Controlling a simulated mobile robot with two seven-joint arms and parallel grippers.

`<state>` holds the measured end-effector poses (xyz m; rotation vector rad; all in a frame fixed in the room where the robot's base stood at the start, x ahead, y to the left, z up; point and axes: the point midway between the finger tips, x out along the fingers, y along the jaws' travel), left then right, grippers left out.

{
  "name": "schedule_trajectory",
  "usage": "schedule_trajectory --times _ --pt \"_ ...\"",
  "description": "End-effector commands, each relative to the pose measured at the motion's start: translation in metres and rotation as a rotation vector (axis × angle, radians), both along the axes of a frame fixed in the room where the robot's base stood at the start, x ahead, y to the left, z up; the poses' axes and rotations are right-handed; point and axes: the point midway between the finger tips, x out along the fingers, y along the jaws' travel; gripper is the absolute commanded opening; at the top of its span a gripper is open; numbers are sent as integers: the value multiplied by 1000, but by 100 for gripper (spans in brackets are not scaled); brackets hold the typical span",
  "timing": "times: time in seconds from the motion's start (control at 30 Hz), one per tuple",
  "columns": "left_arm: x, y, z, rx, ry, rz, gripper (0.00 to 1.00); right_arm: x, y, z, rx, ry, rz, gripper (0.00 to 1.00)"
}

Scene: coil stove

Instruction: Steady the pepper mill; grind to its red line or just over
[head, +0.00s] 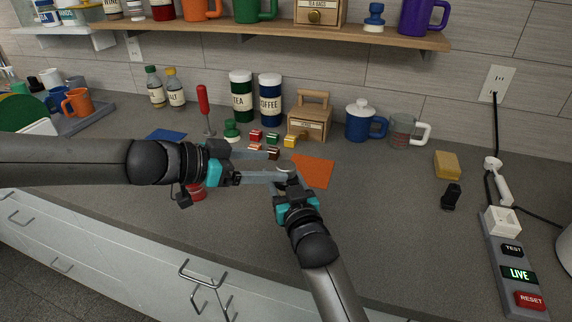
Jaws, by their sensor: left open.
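No pepper mill or red line can be made out clearly. A small pale, rounded piece (286,168) shows at the fingertips, in front of the orange mat (315,171); I cannot tell whether it is part of the mill. My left gripper (273,165) reaches in from the left above the counter, its fingers apart and pointing right. My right gripper (285,181) comes up from below, close to the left fingertips; its jaw gap is hidden. A red round object (197,192) lies partly hidden below the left gripper.
Behind stand the tea canister (241,97), coffee canister (270,98), wooden box (309,121) and blue mug (361,121). Several small coloured blocks (272,138) lie near the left fingers. A yellow sponge (447,165) and a LIVE panel (517,275) are right.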

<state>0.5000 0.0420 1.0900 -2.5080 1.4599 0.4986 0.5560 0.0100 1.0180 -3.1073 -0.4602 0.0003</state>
Motion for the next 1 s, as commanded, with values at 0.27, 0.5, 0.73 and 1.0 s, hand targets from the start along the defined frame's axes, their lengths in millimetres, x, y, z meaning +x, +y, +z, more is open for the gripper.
schedule_trajectory --times 0.27,0.5,0.73,1.0 --pt "19 -33 -16 1 0 0 81 0 0 -1 -2 2 0 3" --pt "25 -42 -20 -1 -1 3 81 0 0 -1 -1 1 0 3" --pt "25 -42 -20 -1 0 2 81 0 0 -1 -1 1 -1 3" --pt "25 -42 -20 -1 0 2 52 0 0 -1 -1 1 -1 3"
